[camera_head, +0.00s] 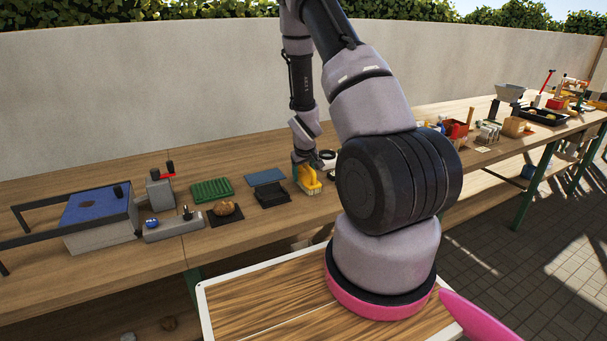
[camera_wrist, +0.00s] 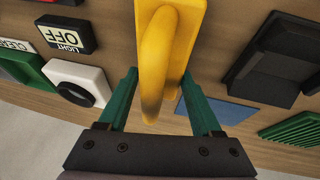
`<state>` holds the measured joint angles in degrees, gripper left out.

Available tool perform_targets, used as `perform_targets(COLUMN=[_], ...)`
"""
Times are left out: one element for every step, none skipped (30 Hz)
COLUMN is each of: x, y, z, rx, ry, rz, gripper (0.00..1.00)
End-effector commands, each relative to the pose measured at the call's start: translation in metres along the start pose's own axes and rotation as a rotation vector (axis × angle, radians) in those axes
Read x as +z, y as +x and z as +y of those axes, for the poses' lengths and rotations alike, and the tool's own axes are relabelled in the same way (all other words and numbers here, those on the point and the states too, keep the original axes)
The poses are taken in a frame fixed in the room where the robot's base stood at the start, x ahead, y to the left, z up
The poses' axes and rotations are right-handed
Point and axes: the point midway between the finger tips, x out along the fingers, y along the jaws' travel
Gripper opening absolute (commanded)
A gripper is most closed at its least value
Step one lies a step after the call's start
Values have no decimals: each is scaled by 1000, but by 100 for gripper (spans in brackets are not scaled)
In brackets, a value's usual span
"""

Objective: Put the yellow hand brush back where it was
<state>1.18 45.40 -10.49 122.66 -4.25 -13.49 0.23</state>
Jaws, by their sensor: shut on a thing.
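The yellow hand brush (camera_head: 309,176) is upright at the table, bristles down, between a black tray and a white ring-shaped item. Whether its bristles touch the wood is too small to tell. My gripper (camera_head: 307,163) is above it, shut on its handle. In the wrist view the yellow brush (camera_wrist: 168,50) lies between the two green fingers of my gripper (camera_wrist: 158,82), its looped handle pointing toward the palm. Its bristles are hidden there.
In the wrist view, a LIGHT OFF block (camera_wrist: 67,35) and a white button block (camera_wrist: 77,82) are close by.

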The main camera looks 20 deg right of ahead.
Motion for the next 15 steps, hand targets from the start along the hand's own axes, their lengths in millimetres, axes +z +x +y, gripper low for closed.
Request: perform_targets(x=[0, 0, 0, 0, 1, 1, 1, 1, 1, 1, 1, 1, 1, 1, 1], y=[0, 0, 0, 0, 1, 2, 2, 2, 2, 2, 2, 2, 2, 2, 2], z=[0, 0, 0, 0, 0, 0, 0, 0, 0, 0, 0, 0, 0, 0, 0], rx=[0, 0, 0, 0, 0, 0, 0, 0, 0, 0, 0, 0, 0, 0, 0], ry=[0, 0, 0, 0, 0, -1, 0, 0, 0, 0, 0, -1, 0, -1, -1], rz=[0, 0, 0, 0, -1, -1, -1, 0, 0, 0, 0, 0, -1, -1, -1], gripper=[14, 14, 14, 14, 14, 14, 73, 85, 96, 96, 96, 96, 96, 96, 96])
